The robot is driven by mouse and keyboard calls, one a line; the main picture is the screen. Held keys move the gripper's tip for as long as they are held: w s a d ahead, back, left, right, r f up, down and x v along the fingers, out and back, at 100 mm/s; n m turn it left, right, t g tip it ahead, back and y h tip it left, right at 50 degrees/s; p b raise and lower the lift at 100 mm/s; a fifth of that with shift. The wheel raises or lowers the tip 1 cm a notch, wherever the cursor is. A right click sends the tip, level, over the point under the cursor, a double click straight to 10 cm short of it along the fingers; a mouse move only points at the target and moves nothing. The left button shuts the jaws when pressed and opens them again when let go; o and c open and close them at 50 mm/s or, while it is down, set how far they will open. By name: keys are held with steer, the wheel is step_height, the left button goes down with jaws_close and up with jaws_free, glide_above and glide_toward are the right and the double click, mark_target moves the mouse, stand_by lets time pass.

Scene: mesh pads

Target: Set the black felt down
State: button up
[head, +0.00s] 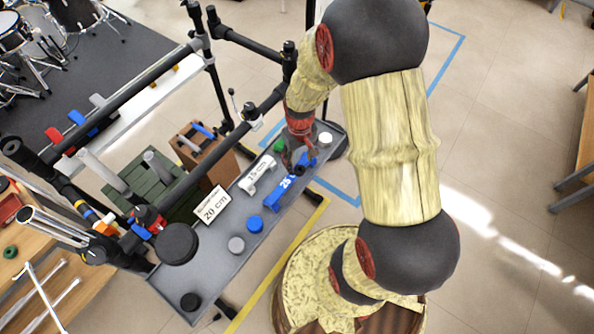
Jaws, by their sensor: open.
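My gripper (300,163) is open at the far end of the grey tray (222,270), low over it and close to the blue "25" block (283,193). It is small and dark here, and I cannot tell whether anything lies between its fingers. Two black round pieces lie at the tray's near end: a large disc (176,243) and a small disc (190,301). Both are well away from my gripper. I cannot tell which black piece is the felt.
The tray also holds a grey disc (236,244), a blue disc (255,224), a "20 cm" block (212,206), a "15 cm" block (257,175), a green piece (279,146) and a white cylinder (325,138). A dark frame post (207,70) rises behind.

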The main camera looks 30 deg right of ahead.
mark_target(300, 167)
step_height(300, 167, down, 5)
steer(key=shift+w+d+b, duration=0.1)
steer(key=shift+d+b, duration=0.05)
steer(key=shift+b, duration=0.85)
steer(key=shift+c, duration=0.2)
steer(key=c, duration=0.8)
steer(key=shift+c, duration=0.2)
steer(key=shift+r, duration=0.15)
